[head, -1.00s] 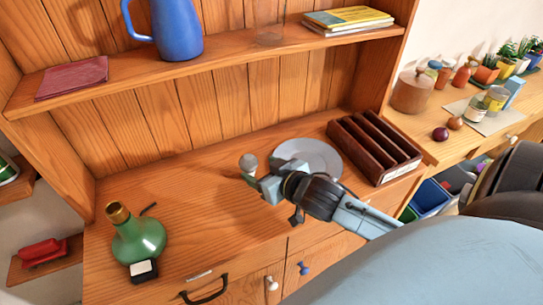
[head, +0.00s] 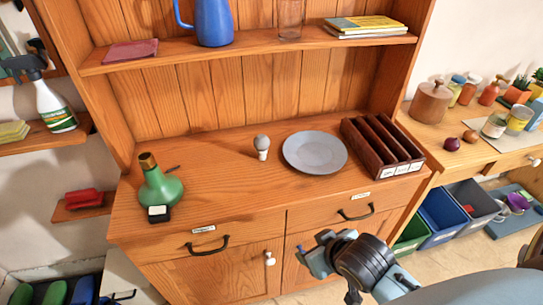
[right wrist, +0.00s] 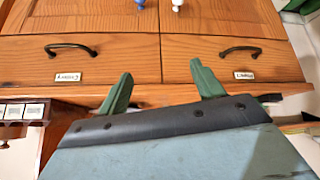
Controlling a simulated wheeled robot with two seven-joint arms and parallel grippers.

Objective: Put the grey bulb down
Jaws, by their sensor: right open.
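The grey bulb (head: 262,147) stands upright on the wooden dresser top, its grey globe above a white base. It is just left of a grey plate (head: 315,152), with a small gap. My right gripper (head: 322,252) is open and empty, in front of the drawers and well below and away from the bulb. The right wrist view shows its two green fingers (right wrist: 160,88) spread apart with nothing between them, facing the drawer fronts. The bulb is not visible in that view. My left gripper is not in view.
A green flask (head: 160,188) with a small black-and-white block (head: 158,213) stands at the left of the dresser top. A dark divided rack (head: 385,148) stands at the right. A shelf above holds a blue jug (head: 213,22). Bins (head: 442,215) stand lower right.

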